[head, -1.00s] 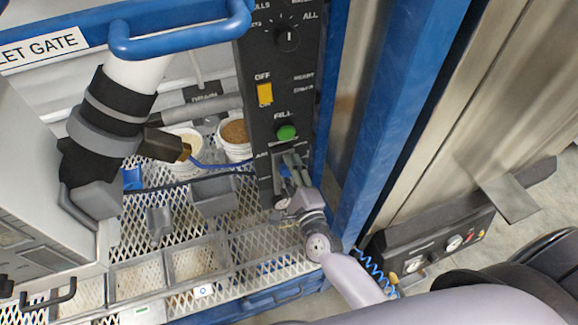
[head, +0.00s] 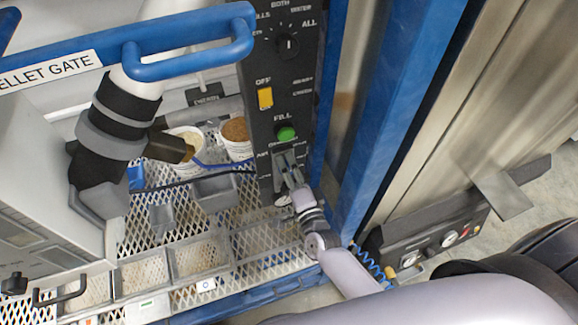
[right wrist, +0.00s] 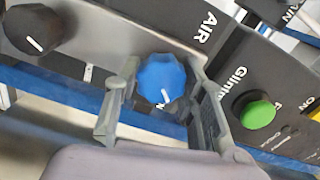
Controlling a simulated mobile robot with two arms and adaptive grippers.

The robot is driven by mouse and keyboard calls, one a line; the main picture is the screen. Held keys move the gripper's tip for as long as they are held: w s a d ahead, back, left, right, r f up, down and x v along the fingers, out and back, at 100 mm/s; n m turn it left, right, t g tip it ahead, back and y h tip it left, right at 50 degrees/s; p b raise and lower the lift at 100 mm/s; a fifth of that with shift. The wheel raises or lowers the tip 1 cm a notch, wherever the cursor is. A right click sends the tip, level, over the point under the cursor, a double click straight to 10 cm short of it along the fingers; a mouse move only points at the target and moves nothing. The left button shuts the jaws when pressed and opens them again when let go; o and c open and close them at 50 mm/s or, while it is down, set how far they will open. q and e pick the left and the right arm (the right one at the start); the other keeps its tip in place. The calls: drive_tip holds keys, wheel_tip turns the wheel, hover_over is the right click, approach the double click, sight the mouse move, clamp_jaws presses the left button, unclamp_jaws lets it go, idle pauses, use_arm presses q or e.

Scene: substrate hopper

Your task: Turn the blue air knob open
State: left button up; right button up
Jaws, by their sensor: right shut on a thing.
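The blue air knob (right wrist: 163,80) sits on the black control panel below the AIR label in the right wrist view. Its white mark points towards the lower edge of that picture. My right gripper (right wrist: 160,100) has one finger on each side of the knob and is shut on it. In the head view the right gripper (head: 287,168) is at the lower part of the panel (head: 262,125), below the green button, and hides the knob. My left gripper is in neither view.
A green button (head: 286,134), a yellow switch (head: 265,98) and a black selector knob (head: 288,43) are higher on the panel. Another black knob (right wrist: 32,30) is beside the blue one. A blue frame post (head: 385,110) stands right of the panel.

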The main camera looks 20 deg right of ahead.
drive_tip(key=shift+f, duration=0.1)
idle(0.3)
drive_tip(key=o, duration=1.2)
drive_tip(key=shift+s, duration=0.1)
drive_tip(key=s, duration=1.2)
drive_tip(key=shift+d, duration=0.2)
